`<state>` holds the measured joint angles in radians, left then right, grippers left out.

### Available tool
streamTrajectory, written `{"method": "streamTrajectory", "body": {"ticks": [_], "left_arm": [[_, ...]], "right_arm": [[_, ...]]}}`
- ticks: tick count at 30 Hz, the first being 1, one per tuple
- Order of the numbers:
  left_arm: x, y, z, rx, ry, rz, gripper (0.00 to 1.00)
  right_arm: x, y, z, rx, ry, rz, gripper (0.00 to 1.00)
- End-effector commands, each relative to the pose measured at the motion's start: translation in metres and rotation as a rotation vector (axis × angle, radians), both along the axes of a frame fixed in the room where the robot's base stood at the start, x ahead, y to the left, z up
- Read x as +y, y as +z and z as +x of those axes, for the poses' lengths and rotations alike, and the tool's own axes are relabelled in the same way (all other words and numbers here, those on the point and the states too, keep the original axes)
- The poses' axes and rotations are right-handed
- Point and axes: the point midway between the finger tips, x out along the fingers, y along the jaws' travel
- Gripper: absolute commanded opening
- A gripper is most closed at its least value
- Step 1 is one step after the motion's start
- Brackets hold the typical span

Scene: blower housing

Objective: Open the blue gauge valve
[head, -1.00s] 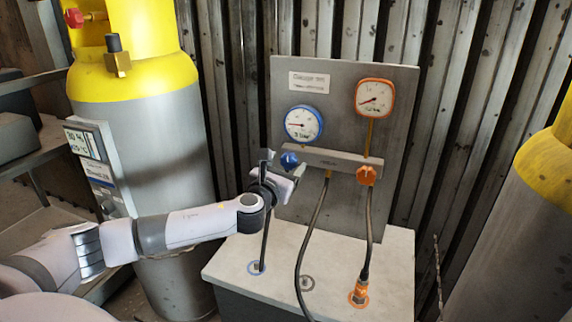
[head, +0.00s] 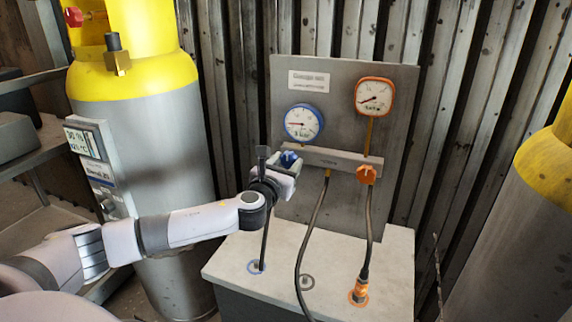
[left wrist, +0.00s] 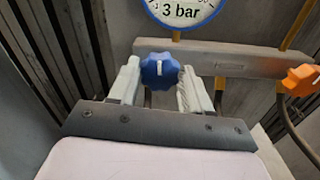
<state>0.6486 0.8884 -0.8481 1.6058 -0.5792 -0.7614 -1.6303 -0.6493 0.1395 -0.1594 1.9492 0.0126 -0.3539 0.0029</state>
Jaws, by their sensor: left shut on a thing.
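The blue gauge valve (left wrist: 160,70) is a lobed knob on the left end of the grey manifold bar, below the blue-rimmed round gauge (head: 303,123). My left gripper (left wrist: 158,82) is shut on the blue valve, one finger on each side of it. In the head view the blue valve (head: 289,158) shows just above the fingers of my left gripper (head: 285,166), partly hidden by them. The blue gauge's needle points to the left. My right gripper is in neither view.
An orange valve (head: 367,175) sits at the bar's right end under an orange square gauge (head: 374,97). Dark hoses hang from the bar to the pale bench top (head: 335,265). A large yellow-topped cylinder (head: 140,150) stands left, another at the right edge.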

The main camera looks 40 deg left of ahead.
Motion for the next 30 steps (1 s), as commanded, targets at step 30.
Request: {"method": "streamTrajectory", "body": {"ticks": [30], "left_arm": [[0.0,-0.003,-0.001,-0.209,0.0,-0.885,0.18]], "right_arm": [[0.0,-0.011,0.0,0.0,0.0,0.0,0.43]]}}
